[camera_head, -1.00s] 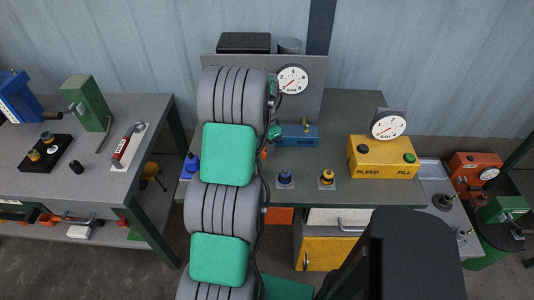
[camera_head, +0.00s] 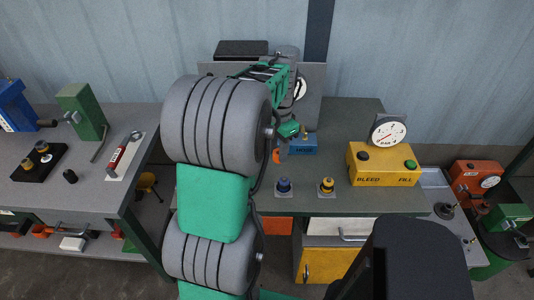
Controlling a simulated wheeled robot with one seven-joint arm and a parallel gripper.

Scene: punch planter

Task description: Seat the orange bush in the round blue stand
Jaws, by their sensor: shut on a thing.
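My gripper (camera_head: 281,148) is partly hidden by my own arm, in front of the blue box at the back of the middle bench. It is shut on the small orange bush (camera_head: 277,156), which shows just below it and apart from the bench top, as far as I can tell. A round dark-blue piece (camera_head: 284,185) on a grey square base stands nearer the bench's front edge, below the bush in the picture. I cannot tell whether it is the round blue stand; another blue round piece, seen earlier at the bench's left, is now hidden behind my arm.
A yellow-topped piece (camera_head: 326,186) stands right of the dark-blue one. A yellow BLEED/FILL box (camera_head: 382,164) with a gauge (camera_head: 388,130) is farther right. A blue box (camera_head: 303,145) is behind my gripper. Bare bench top (camera_head: 335,140) lies between the boxes.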

